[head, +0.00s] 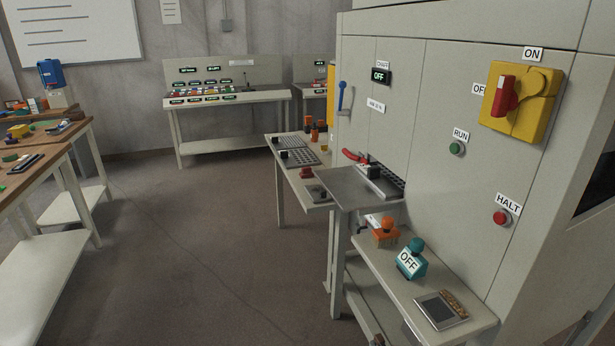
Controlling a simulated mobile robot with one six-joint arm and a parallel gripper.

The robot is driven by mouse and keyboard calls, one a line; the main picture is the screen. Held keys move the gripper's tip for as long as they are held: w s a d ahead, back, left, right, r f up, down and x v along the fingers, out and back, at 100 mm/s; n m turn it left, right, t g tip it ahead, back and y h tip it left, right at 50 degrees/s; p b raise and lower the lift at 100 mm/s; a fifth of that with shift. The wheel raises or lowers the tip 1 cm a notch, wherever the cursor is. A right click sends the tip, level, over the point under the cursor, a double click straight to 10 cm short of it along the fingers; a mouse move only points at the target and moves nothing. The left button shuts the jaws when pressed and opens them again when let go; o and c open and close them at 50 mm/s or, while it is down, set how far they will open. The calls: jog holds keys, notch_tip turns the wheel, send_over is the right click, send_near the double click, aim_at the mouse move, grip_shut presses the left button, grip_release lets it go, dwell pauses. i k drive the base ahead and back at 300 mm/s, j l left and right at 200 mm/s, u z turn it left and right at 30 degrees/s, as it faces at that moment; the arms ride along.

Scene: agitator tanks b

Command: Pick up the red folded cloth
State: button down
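I cannot make out a red folded cloth for certain in the head view. A small red object (305,172) sits on the low table (322,190) left of the grey machine, but it is too small to tell what it is. A curved red handle (353,156) shows above the small grey ledge on the machine's front. Small red and orange items (16,105) lie on the far left bench, too small to identify. My gripper is not in view.
The grey machine cabinet (405,120) fills the right, with a yellow switch box (522,102). A lower shelf (455,312) holds orange and teal devices and a small panel. Workbenches (45,170) stand left, a console (228,98) at the back. The middle floor (200,230) is clear.

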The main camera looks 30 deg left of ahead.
aim_at(306, 172)
jog(key=i+j+u, duration=0.1)
jog(key=i+j, duration=0.3)
jog(key=i+j+u, duration=0.15)
jog(key=i+j, duration=0.25)
jog(key=j, duration=0.15)
jog(key=i+j+u, duration=0.1)
jog(key=i+j, duration=0.3)
jog(key=i+j+u, duration=0.15)
jog(key=i+j, duration=0.25)
jog(key=i+j+u, duration=0.1)
jog(key=i+j, duration=0.2)
jog(key=i, duration=0.25)
jog(key=i+j+u, duration=0.1)
jog(key=i+j, duration=0.15)
jog(key=i, duration=0.25)
jog(key=i+j+u, duration=0.15)
jog(key=i, duration=0.3)
jog(key=j, duration=0.1)
